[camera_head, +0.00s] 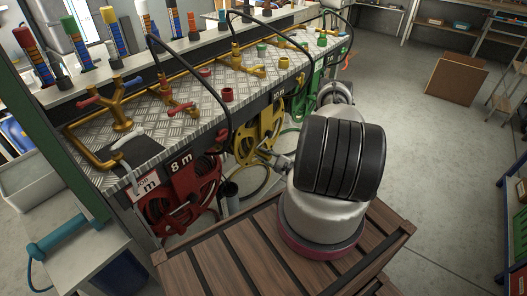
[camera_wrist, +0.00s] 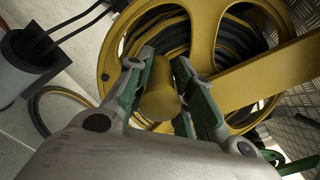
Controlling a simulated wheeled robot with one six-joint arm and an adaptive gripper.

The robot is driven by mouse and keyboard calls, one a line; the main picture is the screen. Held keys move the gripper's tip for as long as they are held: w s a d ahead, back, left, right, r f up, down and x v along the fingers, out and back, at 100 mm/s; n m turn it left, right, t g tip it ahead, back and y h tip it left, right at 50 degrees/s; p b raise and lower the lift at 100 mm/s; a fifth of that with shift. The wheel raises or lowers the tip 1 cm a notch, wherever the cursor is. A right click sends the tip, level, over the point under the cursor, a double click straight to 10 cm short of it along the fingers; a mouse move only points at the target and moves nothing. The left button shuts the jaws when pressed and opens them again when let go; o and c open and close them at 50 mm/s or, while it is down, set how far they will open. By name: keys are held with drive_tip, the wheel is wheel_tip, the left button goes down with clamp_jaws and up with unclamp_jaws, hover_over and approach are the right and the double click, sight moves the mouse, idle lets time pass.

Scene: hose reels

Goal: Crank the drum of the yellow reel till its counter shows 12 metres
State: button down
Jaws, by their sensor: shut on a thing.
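The yellow reel (camera_head: 258,138) hangs below the metal bench top, between the red and green reels. In the wrist view its yellow drum (camera_wrist: 205,35) fills the upper part, with dark hose wound inside. A yellow cylindrical crank knob (camera_wrist: 160,98) stands out toward me between the two green-lined fingers. My gripper (camera_wrist: 165,85) is shut on this knob, one finger on each side. In the head view my arm hides part of the reel's right side.
A green reel (camera_head: 303,103) is farther along. A dark cup-shaped holder (camera_wrist: 28,52) stands left in the wrist view. Open floor (camera_head: 430,150) lies to the right.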

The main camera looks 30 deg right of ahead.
drive_tip(key=shift+w+d+f+n, duration=0.1)
drive_tip(key=shift+d+f+n, duration=0.15)
drive_tip(key=shift+f+n, duration=0.8)
drive_tip(key=shift+w+d+f+n, duration=0.1)
drive_tip(key=shift+d+f+n, duration=0.15)
drive_tip(key=shift+f+n, duration=0.75)
drive_tip(key=shift+f, duration=0.1)
drive_tip(key=c, duration=1.2)
unclamp_jaws()
drive_tip(key=shift+d, duration=0.1)
drive_tip(key=v, duration=1.2)
drive_tip(key=shift+c, duration=0.5)
